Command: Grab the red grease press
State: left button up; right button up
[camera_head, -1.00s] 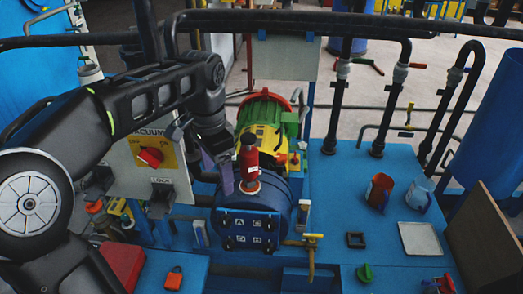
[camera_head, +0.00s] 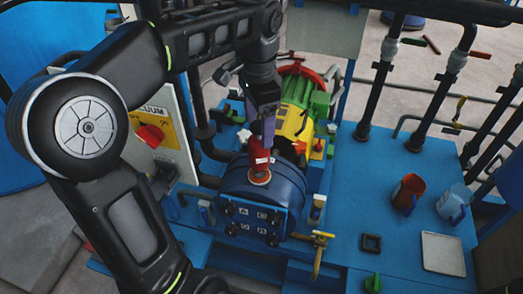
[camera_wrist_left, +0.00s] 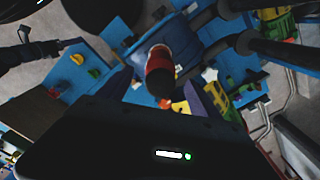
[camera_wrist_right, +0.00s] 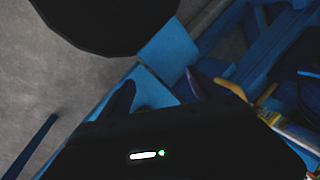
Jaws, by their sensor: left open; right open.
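The red grease press (camera_head: 259,165) stands upright on top of the blue cylindrical vessel (camera_head: 240,190), on an orange ring. My left gripper (camera_head: 264,138) comes down over the press from above, and its purple finger hides the upper part of the press. In the left wrist view the press (camera_wrist_left: 160,72) shows between the two spread purple fingers of the open left gripper (camera_wrist_left: 160,88). Whether a finger touches it I cannot tell. My right gripper (camera_wrist_right: 157,92) is open and empty in the right wrist view, away from the press.
A green and yellow motor (camera_head: 298,112) stands right behind the vessel. A brass valve (camera_head: 317,240) sticks out at front right. An orange cup (camera_head: 408,192), a clear cup (camera_head: 453,204) and a white tray (camera_head: 443,254) are on the blue deck.

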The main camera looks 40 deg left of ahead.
aim_at(259, 139)
pick_arm(q)
notch_tip(259, 139, down, 2)
jog(key=shift+f+b, duration=0.25)
jog(key=shift+b, duration=0.15)
jog(key=shift+f, duration=0.1)
jog(key=shift+f+p, duration=0.65)
jog(key=shift+f, duration=1.95)
jog(key=shift+c, duration=0.2)
grip_shut()
jog(key=shift+w+r, duration=0.1)
